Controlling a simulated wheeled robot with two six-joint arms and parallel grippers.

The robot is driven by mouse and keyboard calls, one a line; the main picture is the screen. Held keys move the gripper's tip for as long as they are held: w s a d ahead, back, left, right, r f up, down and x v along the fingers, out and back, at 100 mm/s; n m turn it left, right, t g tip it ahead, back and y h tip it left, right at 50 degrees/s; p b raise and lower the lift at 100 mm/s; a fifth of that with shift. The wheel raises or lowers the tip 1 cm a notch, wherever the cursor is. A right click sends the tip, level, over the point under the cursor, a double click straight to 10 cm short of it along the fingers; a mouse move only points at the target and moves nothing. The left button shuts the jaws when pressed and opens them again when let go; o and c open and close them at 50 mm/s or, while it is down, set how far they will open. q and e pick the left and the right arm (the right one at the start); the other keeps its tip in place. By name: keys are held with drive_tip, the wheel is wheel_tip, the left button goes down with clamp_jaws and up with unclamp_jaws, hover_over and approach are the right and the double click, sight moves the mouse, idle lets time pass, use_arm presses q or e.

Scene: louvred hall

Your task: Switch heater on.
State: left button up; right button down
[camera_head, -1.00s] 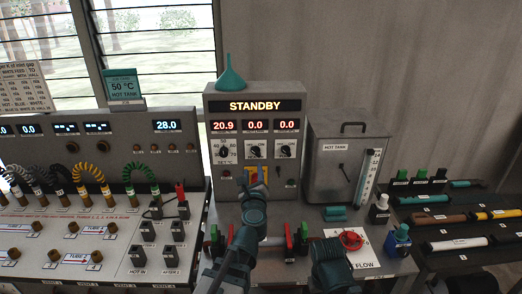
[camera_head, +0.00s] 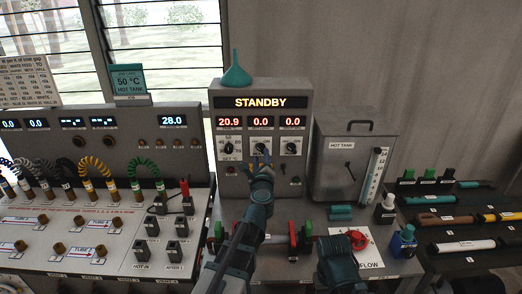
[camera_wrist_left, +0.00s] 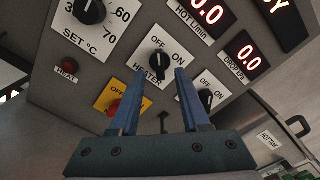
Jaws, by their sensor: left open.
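The heater switch is a black rotary knob (camera_head: 261,148) with OFF and ON marks, in the middle of the grey control box (camera_head: 220,180). In the left wrist view the heater knob (camera_wrist_left: 157,66) shows between the fingertips, its pointer towards OFF. My left gripper (camera_head: 262,157) is open, just in front of and slightly below the knob; in the left wrist view its blue fingers (camera_wrist_left: 159,75) straddle the knob's lower part without visibly closing on it. The display (camera_head: 261,102) reads STANDBY. The red HEAT lamp (camera_wrist_left: 68,65) looks dim.
A SET °C dial (camera_wrist_left: 89,10) and a red switch on a yellow plate (camera_wrist_left: 113,107) flank the heater knob, with another OFF/ON knob (camera_wrist_left: 206,98) opposite. A hot tank (camera_head: 335,180) stands right of the box. Pipes with red and green fittings (camera_head: 306,232) lie below.

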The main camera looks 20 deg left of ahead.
sight(261, 151)
use_arm(q)
drive_tip(key=shift+x, duration=2.2)
drive_tip(key=shift+c, duration=0.3)
clamp_jaws()
